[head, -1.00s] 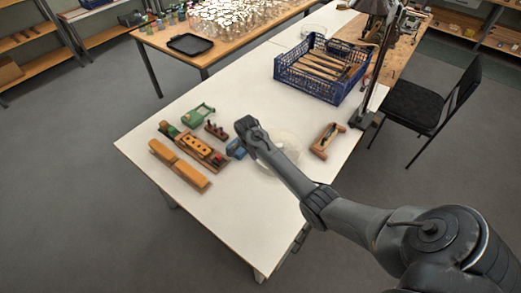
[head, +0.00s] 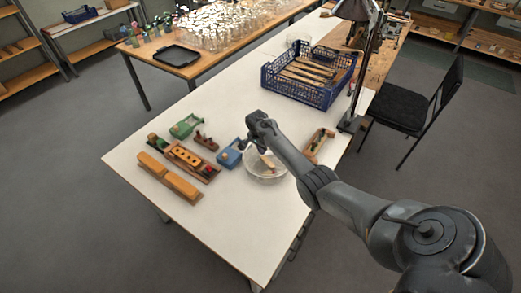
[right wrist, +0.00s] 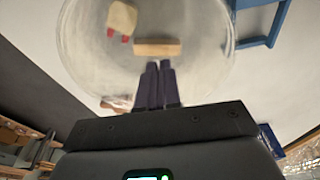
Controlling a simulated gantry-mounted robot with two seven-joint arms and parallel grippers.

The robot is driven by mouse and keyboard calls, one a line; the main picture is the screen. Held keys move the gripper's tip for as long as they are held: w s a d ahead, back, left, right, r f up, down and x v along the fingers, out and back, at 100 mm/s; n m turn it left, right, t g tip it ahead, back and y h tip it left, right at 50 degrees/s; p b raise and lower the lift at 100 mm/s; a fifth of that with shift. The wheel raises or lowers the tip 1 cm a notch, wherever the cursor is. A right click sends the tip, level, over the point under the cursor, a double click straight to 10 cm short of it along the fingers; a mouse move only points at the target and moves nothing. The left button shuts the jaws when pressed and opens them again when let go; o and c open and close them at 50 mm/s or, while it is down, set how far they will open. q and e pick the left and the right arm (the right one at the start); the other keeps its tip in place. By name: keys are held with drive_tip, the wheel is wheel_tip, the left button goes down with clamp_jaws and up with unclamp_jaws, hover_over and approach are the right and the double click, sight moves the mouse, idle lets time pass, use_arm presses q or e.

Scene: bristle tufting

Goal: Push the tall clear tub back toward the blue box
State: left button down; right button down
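The tall clear tub (head: 265,171) stands on the white table and holds pale wooden pieces. In the right wrist view the tub (right wrist: 222,50) fills the upper middle, with a wooden bar and a block with red parts inside. A small blue box (head: 229,156) is just left of the tub in the head view; a blue frame (right wrist: 265,38) shows beside the tub in the wrist view. My right gripper (right wrist: 158,65) has its fingers together and empty, overlapping the tub's near side; I cannot tell whether they touch it. My left gripper is not in view.
A blue crate (head: 300,92) with wooden-handled tools stands farther back, beside a black lamp (head: 352,100). Wooden blocks (head: 168,178), a green item (head: 186,126) and a wooden tool (head: 319,145) lie around. The table's front is clear.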

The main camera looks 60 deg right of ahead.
sight(257, 161)
drive_tip(key=shift+f, duration=0.25)
drive_tip(key=a+p, duration=0.3)
drive_tip(key=shift+w+a+r, duration=0.1)
drive_tip(key=shift+a+r, duration=0.05)
drive_tip(key=shift+a, duration=0.2)
drive_tip(key=shift+a+f, duration=0.2)
drive_tip(key=shift+a, duration=0.05)
drive_tip(key=shift+f, duration=0.1)
drive_tip(key=shift+r+p, duration=0.8)
drive_tip(key=shift+p, duration=0.05)
